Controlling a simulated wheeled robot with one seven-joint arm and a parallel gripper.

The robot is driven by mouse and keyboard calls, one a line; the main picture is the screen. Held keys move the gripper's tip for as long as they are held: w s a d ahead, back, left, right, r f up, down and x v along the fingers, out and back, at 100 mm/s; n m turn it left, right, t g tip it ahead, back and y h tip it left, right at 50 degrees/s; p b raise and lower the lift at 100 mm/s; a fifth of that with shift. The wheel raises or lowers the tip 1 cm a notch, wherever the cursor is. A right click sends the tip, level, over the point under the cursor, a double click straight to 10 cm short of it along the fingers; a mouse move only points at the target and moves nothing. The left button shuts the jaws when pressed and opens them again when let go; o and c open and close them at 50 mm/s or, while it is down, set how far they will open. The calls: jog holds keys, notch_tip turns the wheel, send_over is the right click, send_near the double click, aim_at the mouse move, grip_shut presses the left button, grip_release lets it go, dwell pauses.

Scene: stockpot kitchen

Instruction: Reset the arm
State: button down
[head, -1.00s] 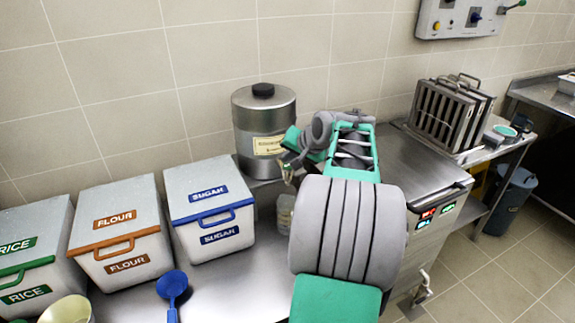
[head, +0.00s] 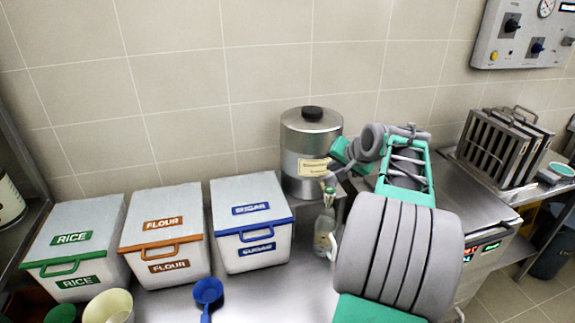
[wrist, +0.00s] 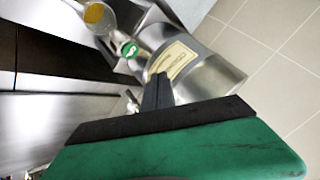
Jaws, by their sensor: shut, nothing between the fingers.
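My arm reaches away from the camera in the head view. My gripper (head: 329,178) is at its far end, by the steel canister's lower right side and just above a clear bottle (head: 325,232). In the wrist view my gripper (wrist: 156,93) shows a dark finger over a green and black body. The fingers are shut with nothing between them. The steel canister (head: 296,138) has a black knob and a pale label. It also shows tilted in the wrist view (wrist: 215,75), beyond the finger. I cannot tell whether the gripper touches the canister or bottle.
White bins of rice (head: 85,215), flour (head: 172,205) and sugar (head: 262,192) line the steel counter (head: 262,295) at left. A blue scoop (head: 208,291) and cream bowl (head: 110,308) lie in front. A slotted metal rack (head: 498,148) stands right. A control panel (head: 520,45) is on the wall.

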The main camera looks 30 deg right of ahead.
jog(key=shift+n, duration=0.3)
jog(key=s+a+f+n+g+y, duration=0.1)
jog(key=s+a+f+g, duration=0.25)
jog(key=s+f, duration=0.4)
jog(key=s+a+f+n+g, duration=0.1)
jog(key=s+a+f+g, duration=0.25)
jog(key=s+f, duration=0.45)
jog(key=s+a+r+n, duration=0.1)
jog(key=s+a, duration=0.4)
jog(key=a, duration=0.4)
jog(key=w+a+r+n+t, duration=0.1)
jog(key=w+a+r+n, duration=0.1)
jog(key=a, duration=0.8)
jog(key=w+a+r+n, duration=0.2)
jog(key=a+r+n, duration=0.3)
jog(key=a, duration=0.5)
jog(key=shift+n+t+y, duration=0.4)
jog(key=shift+w+d, duration=0.1)
jog(key=shift+w, duration=0.05)
